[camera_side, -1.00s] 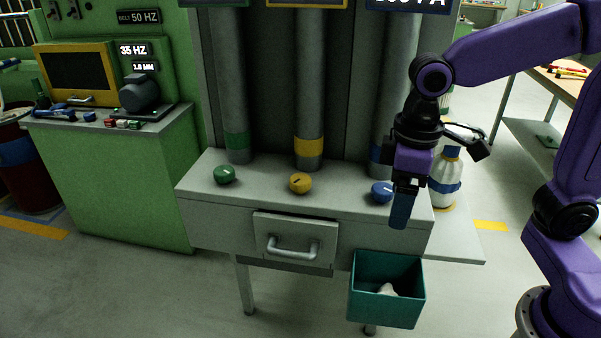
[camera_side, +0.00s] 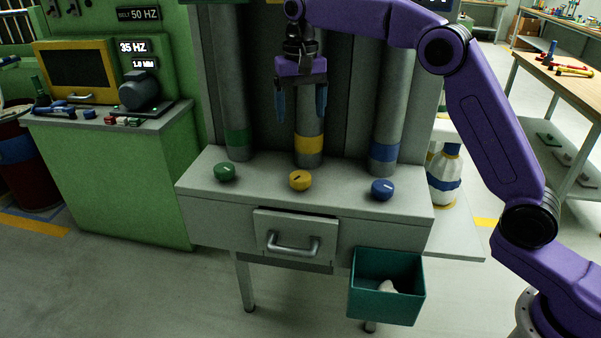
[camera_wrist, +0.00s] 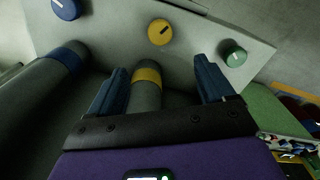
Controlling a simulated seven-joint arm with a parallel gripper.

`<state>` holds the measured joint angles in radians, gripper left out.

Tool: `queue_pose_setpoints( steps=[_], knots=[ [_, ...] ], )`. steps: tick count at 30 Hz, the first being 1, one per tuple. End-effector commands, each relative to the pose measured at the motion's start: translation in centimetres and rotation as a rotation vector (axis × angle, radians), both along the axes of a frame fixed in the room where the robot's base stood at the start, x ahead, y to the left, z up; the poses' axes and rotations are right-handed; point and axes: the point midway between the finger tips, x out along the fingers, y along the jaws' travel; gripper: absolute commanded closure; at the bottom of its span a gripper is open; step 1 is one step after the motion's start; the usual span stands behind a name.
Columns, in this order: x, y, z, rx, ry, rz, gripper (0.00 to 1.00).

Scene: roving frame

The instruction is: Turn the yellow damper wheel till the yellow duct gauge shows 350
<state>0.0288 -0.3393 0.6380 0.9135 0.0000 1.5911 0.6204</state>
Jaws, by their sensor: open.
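The yellow damper wheel (camera_side: 300,180) is a small knob with a dark mark on the grey bench, between the green wheel (camera_side: 225,173) and the blue wheel (camera_side: 382,189). It also shows in the wrist view (camera_wrist: 160,32), beyond my fingertips. Behind it stands the duct with a yellow band (camera_side: 309,144). My gripper (camera_side: 301,112) is open and empty, pointing down above the yellow wheel and apart from it. In the wrist view its two blue fingers (camera_wrist: 160,80) are spread wide. The yellow duct gauge's reading cannot be seen; the top of the duct is cut off and partly behind my arm.
A drawer with a handle (camera_side: 294,245) is in the bench front, and a teal bin (camera_side: 386,310) hangs at its right. White bottles (camera_side: 446,178) stand at the right. A green cabinet (camera_side: 140,180) with a small machine is at the left. The bench top around the wheels is clear.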

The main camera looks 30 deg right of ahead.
Motion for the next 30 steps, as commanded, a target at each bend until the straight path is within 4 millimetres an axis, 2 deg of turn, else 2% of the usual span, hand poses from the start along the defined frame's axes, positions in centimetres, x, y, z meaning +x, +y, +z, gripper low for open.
queue_pose_setpoints(
  steps=[5, 11, 30],
  knots=[
    [0.4, -0.3, -0.6, 0.000, 0.002, -0.021, 0.18],
    [0.3, -0.3, -3.0, -0.001, 0.003, -0.019, 0.18],
    [0.3, -0.3, -14.7, -0.001, 0.003, -0.018, 0.18]
  ],
)
